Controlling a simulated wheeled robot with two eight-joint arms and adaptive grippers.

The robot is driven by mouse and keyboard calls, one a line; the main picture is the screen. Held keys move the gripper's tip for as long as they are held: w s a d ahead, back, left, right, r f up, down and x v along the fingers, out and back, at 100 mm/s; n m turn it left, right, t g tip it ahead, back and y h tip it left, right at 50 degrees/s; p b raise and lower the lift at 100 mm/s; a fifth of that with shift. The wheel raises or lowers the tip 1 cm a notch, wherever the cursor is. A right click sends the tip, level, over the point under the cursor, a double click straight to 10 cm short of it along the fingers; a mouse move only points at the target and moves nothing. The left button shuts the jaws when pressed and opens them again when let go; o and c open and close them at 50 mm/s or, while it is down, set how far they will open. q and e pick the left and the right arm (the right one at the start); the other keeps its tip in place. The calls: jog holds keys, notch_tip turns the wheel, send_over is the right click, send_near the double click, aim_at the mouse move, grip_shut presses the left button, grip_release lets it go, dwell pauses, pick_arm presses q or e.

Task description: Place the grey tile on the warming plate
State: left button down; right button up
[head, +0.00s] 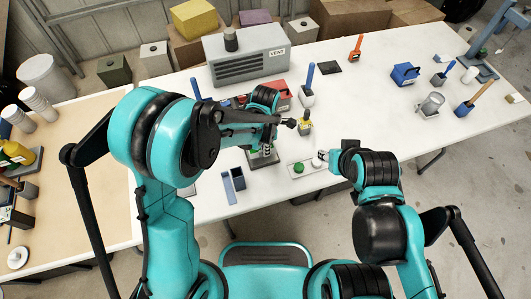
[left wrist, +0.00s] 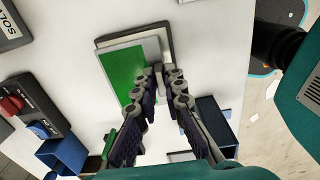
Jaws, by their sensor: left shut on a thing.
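The warming plate, a green surface in a pale and dark frame, lies on the white table; it shows in the left wrist view (left wrist: 121,72) and partly in the head view (head: 255,159). My left gripper (left wrist: 161,74) is shut with its fingertips at the plate's right side. The grey tile (left wrist: 152,47) appears as a flat grey strip at the fingertips, over the right part of the green; whether it touches the plate is unclear. In the head view my left gripper (head: 265,149) is largely hidden by its arm. My right gripper (head: 322,157) is beside a pale tray; its jaws are unclear.
The pale tray (head: 292,176) holds green and white round pieces. A blue open box (head: 239,183) stands near the table's front edge.

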pick_arm(q)
jog(key=shift+f+b, duration=0.4)
jog(key=shift+f, duration=0.95)
jog(key=shift+f, duration=0.15)
jog(key=c, duration=1.6)
grip_release()
